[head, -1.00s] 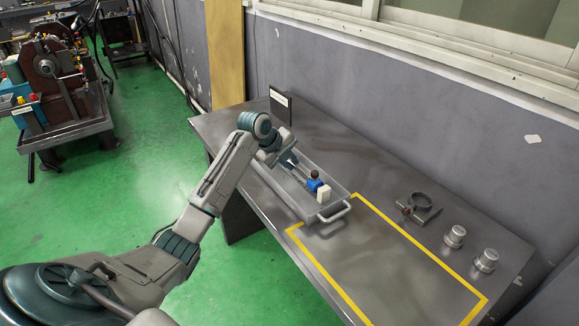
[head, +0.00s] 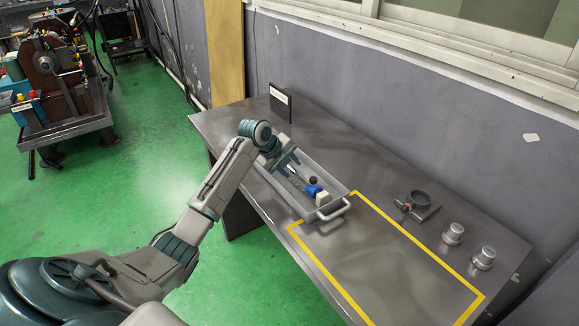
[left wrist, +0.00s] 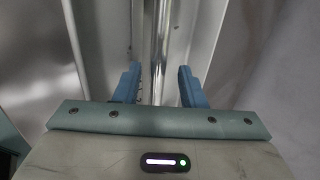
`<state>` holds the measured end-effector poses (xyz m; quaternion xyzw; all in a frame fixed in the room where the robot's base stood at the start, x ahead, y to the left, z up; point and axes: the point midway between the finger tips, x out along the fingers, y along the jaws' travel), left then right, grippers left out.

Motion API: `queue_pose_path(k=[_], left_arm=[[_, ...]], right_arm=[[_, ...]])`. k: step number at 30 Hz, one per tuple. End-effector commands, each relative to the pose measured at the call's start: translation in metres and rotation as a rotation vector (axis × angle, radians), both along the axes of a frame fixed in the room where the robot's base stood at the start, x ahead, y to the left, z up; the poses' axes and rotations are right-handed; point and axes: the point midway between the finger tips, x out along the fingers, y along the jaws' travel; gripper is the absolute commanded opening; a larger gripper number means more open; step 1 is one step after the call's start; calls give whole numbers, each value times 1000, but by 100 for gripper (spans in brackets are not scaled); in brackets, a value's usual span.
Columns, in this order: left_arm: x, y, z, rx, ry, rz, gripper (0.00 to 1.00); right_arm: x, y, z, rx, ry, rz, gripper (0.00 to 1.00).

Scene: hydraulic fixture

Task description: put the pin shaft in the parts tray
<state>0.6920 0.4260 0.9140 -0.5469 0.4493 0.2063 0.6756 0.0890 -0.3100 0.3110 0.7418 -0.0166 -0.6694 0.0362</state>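The parts tray (head: 331,173) is a grey metal tray with a handle, standing on the workbench. The pin shaft appears as a bright silver rod (left wrist: 158,55) in the left wrist view, lying in the tray. In the head view its near end is hard to separate from the blue and dark parts in the tray. My left gripper (left wrist: 160,85) is open, with one blue finger on each side of the rod and a gap on both sides. In the head view the left gripper (head: 288,166) is over the tray's far part. My right gripper is not in view.
A blue part (head: 314,190) and a white block (head: 322,199) are at the tray's near end. A ring-shaped clamp (head: 418,204) and two silver cylinders (head: 453,234) (head: 482,258) stand at the right. The yellow-outlined area (head: 385,262) is clear.

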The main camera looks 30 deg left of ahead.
Motion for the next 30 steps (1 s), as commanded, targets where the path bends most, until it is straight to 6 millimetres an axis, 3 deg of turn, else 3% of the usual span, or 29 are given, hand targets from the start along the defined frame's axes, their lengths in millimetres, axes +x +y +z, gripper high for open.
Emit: queue_pose_path(k=[12,18,30], left_arm=[[-41,19,67,6,-6,0,37],[-55,24,91,4,-4,0,37],[-60,25,99,1,-1,0,37]], right_arm=[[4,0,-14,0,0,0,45],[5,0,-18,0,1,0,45],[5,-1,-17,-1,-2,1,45]])
